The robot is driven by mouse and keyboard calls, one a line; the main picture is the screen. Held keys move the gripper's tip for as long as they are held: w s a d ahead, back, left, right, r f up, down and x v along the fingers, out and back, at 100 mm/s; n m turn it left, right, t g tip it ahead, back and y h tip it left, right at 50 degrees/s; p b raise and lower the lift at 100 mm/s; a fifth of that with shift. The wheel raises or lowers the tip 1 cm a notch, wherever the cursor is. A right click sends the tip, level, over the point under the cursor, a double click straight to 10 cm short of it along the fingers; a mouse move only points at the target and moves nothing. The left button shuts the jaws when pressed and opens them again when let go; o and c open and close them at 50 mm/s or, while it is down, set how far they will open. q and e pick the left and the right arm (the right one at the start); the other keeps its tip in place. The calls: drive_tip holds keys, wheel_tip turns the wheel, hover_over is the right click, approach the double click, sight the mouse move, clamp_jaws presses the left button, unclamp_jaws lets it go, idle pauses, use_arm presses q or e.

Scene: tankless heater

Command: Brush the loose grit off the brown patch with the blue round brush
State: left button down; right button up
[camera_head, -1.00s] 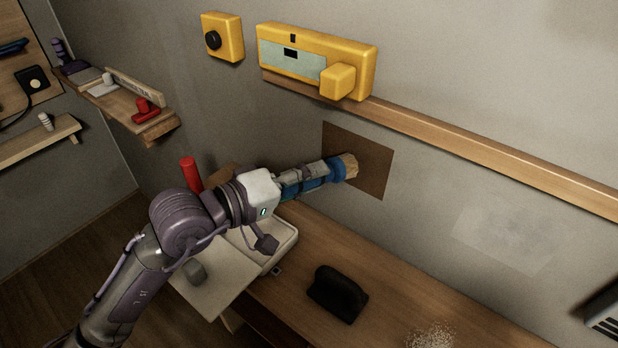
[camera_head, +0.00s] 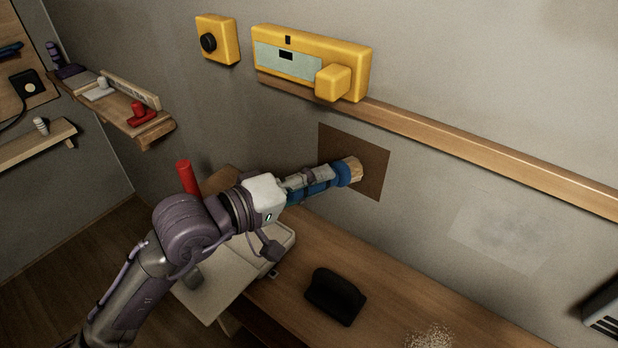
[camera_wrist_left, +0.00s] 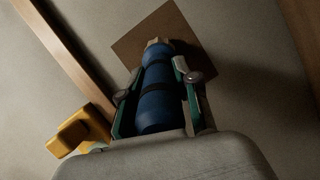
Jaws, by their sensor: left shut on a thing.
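The brown patch (camera_head: 370,180) is a flat square on the grey wall, below the wooden rail. My left gripper (camera_head: 322,180) is shut on the blue round brush (camera_head: 343,174), whose pale bristle end points at the patch. In the head view the bristles overlap the middle of the patch; I cannot tell whether they touch it. The left wrist view shows the blue brush (camera_wrist_left: 160,108) lengthwise between the fingers of my left gripper (camera_wrist_left: 155,85), with the brown patch (camera_wrist_left: 150,35) beyond. No separate grit is clear on the patch. My right gripper is not in view.
A yellow level-like device (camera_head: 312,62) sits above the wooden rail (camera_head: 470,145). Below, the wooden bench (camera_head: 390,290) holds a black object (camera_head: 335,295) and a pale speckled pile (camera_head: 430,337). A red cylinder (camera_head: 186,177) stands behind my arm. A pale smudge (camera_head: 500,232) marks the wall right.

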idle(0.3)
use_arm(q)
drive_tip(key=w+a+b, duration=0.2)
drive_tip(key=shift+a+b, duration=0.2)
drive_tip(key=shift+b, duration=0.1)
drive_tip(key=shift+s, duration=0.1)
drive_tip(key=shift+s+d, duration=0.4)
drive_tip(key=shift+d, duration=0.25)
drive_tip(key=shift+s+d, duration=0.4)
drive_tip(key=shift+d, duration=0.2)
